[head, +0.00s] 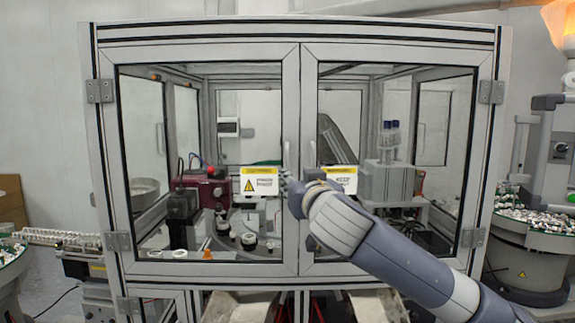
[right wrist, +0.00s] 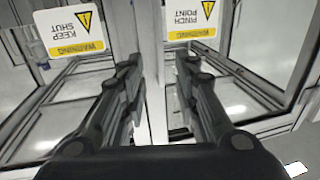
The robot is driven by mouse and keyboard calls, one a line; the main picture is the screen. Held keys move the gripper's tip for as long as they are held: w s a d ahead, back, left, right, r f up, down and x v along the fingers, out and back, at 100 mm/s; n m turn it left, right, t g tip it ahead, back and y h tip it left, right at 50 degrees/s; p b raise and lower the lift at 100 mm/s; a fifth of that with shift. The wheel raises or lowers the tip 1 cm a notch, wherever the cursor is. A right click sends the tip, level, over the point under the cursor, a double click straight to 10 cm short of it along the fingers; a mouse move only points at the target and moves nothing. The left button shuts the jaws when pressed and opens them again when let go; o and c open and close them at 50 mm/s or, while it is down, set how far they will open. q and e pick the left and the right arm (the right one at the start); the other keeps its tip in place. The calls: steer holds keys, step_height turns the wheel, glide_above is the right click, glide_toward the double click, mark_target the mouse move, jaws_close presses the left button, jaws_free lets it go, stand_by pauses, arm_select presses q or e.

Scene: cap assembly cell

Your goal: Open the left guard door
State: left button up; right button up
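The left guard door (head: 290,90) is a grey-framed clear panel on the front of the cabinet, and it looks closed. Its slim vertical handle (head: 286,156) is near its inner edge. My right gripper (head: 284,180) is in front of that inner edge, by the lower end of the handle. In the right wrist view its two fingers (right wrist: 157,66) stand apart, with door frame seen between them and nothing clearly held. Whether a finger touches the handle cannot be told. My left gripper is not in view.
The right guard door (head: 397,268) is beside it and looks closed, with its own handle (head: 312,154). Warning labels (head: 259,180) are on both doors. Machines stand behind the panels. A parts bowl (head: 535,240) stands at the right, a conveyor (head: 62,238) at the left.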

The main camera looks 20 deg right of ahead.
steer(key=shift+w+d+p, duration=0.15)
steer(key=shift+w+p, duration=0.75)
steer(key=shift+w, duration=0.85)
steer(key=shift+w+d+p, duration=0.15)
steer(key=shift+w+p, duration=0.75)
steer(key=shift+w, duration=0.85)
steer(key=shift+w+d+p, duration=0.15)
steer(key=shift+w+p, duration=0.75)
steer(key=shift+w, duration=0.85)
jaws_close()
